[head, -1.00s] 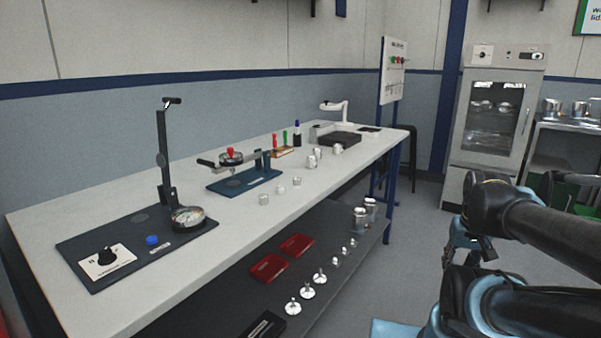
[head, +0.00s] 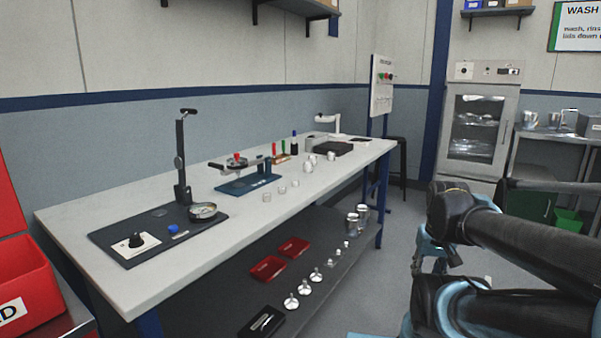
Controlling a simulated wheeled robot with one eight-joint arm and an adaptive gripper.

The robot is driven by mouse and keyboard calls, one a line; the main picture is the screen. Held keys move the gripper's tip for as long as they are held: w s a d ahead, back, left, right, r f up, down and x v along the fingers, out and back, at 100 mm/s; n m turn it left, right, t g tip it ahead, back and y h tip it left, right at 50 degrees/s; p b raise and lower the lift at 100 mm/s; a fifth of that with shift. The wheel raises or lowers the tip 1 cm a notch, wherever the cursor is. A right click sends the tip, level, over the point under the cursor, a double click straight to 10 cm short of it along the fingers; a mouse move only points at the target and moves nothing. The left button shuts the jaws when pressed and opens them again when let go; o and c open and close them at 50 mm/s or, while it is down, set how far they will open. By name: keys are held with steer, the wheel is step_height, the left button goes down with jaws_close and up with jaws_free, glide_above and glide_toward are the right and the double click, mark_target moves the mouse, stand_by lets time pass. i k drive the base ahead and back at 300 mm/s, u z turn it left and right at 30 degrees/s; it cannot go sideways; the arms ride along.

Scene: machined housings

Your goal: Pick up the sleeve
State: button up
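Small pale metal cylinders stand in a row on the workbench (head: 130,196) in the head view: a near one (head: 267,197), a middle one (head: 282,189) and a far one (head: 295,183). Larger metal pieces stand farther back, one of them a silvery cylinder (head: 308,168). Any of these could be the sleeve; they are too small to tell which. My arm is folded at the right, well away from the bench top. I cannot make out my gripper in this view.
A black fixture with a dial (head: 203,211) and a blue press (head: 250,183) stand on the bench. The lower shelf holds red trays (head: 267,268) and metal parts. A red bin (head: 22,285) stands at left, a glass-door cabinet (head: 480,125) at back right. Grey floor lies open right of the bench.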

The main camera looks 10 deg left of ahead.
mark_target(308, 167)
steer(key=i, duration=1)
